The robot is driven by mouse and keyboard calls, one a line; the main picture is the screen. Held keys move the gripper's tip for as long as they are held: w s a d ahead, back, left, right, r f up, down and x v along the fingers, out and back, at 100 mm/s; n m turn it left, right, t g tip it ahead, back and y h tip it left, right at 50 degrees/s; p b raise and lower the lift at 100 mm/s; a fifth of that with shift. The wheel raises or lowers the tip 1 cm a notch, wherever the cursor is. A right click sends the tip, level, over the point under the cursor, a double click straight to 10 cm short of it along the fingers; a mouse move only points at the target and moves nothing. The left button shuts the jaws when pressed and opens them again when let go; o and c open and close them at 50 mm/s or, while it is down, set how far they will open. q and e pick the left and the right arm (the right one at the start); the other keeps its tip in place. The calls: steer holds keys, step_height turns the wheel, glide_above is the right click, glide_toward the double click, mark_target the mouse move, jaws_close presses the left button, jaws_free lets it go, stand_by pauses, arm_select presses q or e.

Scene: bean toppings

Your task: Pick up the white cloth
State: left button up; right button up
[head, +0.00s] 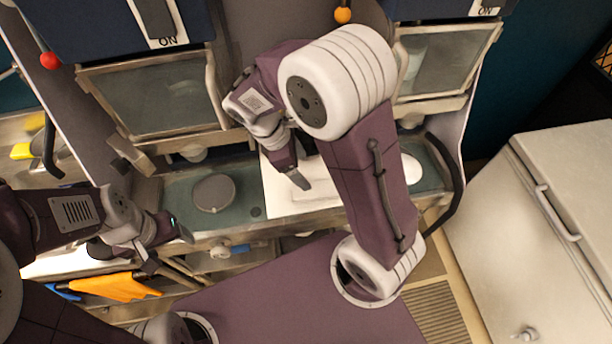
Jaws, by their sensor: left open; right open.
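A white, flat, cloth-like thing (318,173) lies on a white surface (283,204) on the green counter, partly hidden behind my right arm. White on white, its edges are hard to make out, so I cannot be sure it is the cloth. My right gripper (297,176) is open and points down over the left part of this white area; I cannot tell whether it touches.
A round grey lid or plate (214,193) sits on the green counter (178,205) between my grippers. Glass-fronted machines (155,95) stand behind. A tap-like fitting (230,250) juts from the counter front. A black curved handle (445,185) and a white cabinet (545,220) are at right.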

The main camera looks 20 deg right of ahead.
mark_target(315, 187)
steer(key=shift+s+d+r, duration=0.15)
steer(key=shift+s+d, duration=0.05)
steer(key=shift+s, duration=0.35)
steer(key=shift+s+f, duration=0.25)
steer(key=f, duration=0.1)
steer(key=w+f, duration=0.1)
steer(key=f, duration=0.1)
steer(key=shift+w+f, duration=0.15)
steer(key=shift+d+f, duration=0.15)
steer(key=shift+d, duration=0.05)
steer(key=f, duration=0.1)
steer(key=s+d+f, duration=0.1)
steer(key=s+f+p, duration=0.1)
steer(key=shift+d+f, duration=0.25)
steer(key=shift+d, duration=0.1)
steer(key=shift+f, duration=0.4)
steer(key=shift+w+f, duration=0.15)
steer(key=shift+w, duration=0.15)
steer(key=shift+s, duration=0.2)
steer(key=c, duration=1.5)
arm_select(q)
steer(key=shift+s+a+r, duration=0.15)
steer(key=shift+r, duration=0.35)
arm_select(e)
steer(key=shift+o, duration=0.2)
steer(key=shift+w, duration=0.1)
